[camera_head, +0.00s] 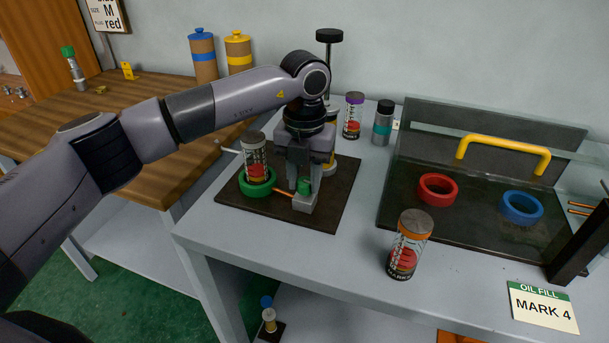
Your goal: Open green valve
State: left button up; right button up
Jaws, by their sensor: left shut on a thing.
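My left gripper (304,193) points down over a dark square plate (335,205) on the grey bench. It is shut on a small green part, which looks like the green valve (304,186); the fingers hide much of it. A thin orange rod (281,190) runs from beside the fingers toward a green ring (258,189) on the plate's left. A clear cylinder with a grey cap and red contents (256,158) stands upright in that ring. My right gripper is not in view.
An orange-capped cylinder (408,245) stands right of the plate. A glass-fronted case with a yellow handle (503,152) holds a red ring (437,189) and a blue ring (521,207). Purple-capped (354,115) and black-capped (383,123) containers stand behind. A MARK 4 sign (543,306) is front right.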

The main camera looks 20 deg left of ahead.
aim_at(305, 182)
pick_arm(q)
jog(key=shift+r, duration=0.1)
dwell(0.5)
jog(key=o, duration=1)
jog(key=shift+o, duration=0.2)
notch_tip(305, 182, up, 6)
jog(key=shift+r, duration=0.6)
jog(key=shift+f, duration=0.1)
